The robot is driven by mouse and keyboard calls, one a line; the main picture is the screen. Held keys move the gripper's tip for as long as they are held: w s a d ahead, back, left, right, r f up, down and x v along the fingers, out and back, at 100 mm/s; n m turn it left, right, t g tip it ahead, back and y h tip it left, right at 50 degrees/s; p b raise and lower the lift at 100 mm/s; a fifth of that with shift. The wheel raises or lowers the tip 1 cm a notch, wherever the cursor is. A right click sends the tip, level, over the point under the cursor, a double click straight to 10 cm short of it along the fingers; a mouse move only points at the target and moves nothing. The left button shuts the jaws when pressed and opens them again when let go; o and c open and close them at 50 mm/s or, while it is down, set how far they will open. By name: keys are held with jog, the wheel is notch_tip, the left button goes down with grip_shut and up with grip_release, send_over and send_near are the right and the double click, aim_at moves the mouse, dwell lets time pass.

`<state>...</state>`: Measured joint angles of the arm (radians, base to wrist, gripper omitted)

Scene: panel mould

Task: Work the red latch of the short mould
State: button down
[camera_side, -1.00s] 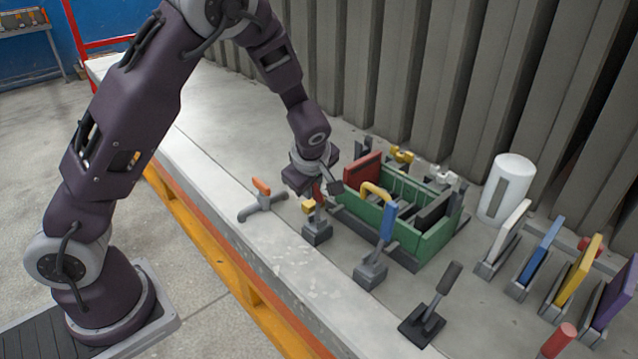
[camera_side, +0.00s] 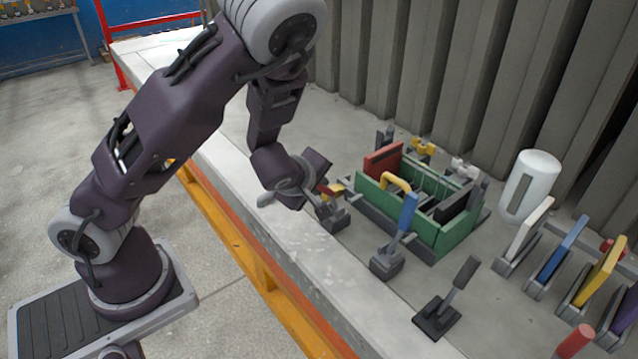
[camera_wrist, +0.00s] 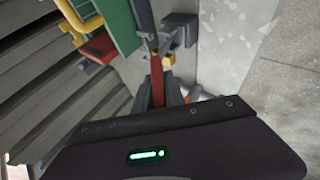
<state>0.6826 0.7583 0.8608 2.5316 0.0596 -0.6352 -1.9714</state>
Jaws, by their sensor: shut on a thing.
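The short mould is a green box (camera_side: 436,246) with grey inner plates, right of my gripper in the side view. Its green wall also shows in the wrist view (camera_wrist: 118,25). The red latch (camera_side: 324,190) has a red handle, a yellow tip (camera_side: 337,187) and a grey base (camera_side: 333,222) at the box's left end. The handle tilts left, away from the box. My gripper (camera_side: 319,198) is shut on the red handle. In the wrist view the red handle (camera_wrist: 157,80) stands between the grey fingers. The fingertips are partly hidden in the side view.
A blue-handled latch (camera_side: 408,212) and a black lever (camera_side: 464,275) stand along the bench front. A red panel (camera_side: 383,160) stands by the box. A white cylinder (camera_side: 530,185) and racked coloured panels (camera_side: 556,256) are at right. The grey wall closes the back.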

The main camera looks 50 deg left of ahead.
jog(key=c, duration=1.4)
grip_release()
jog(key=shift+w, duration=0.1)
jog(key=shift+s+d+r, duration=0.25)
jog(key=shift+v, duration=1.2)
notch_tip(320, 180, up, 7)
jog(key=shift+a+f, duration=0.1)
jog(key=shift+a, duration=0.05)
jog(key=shift+c, duration=0.3)
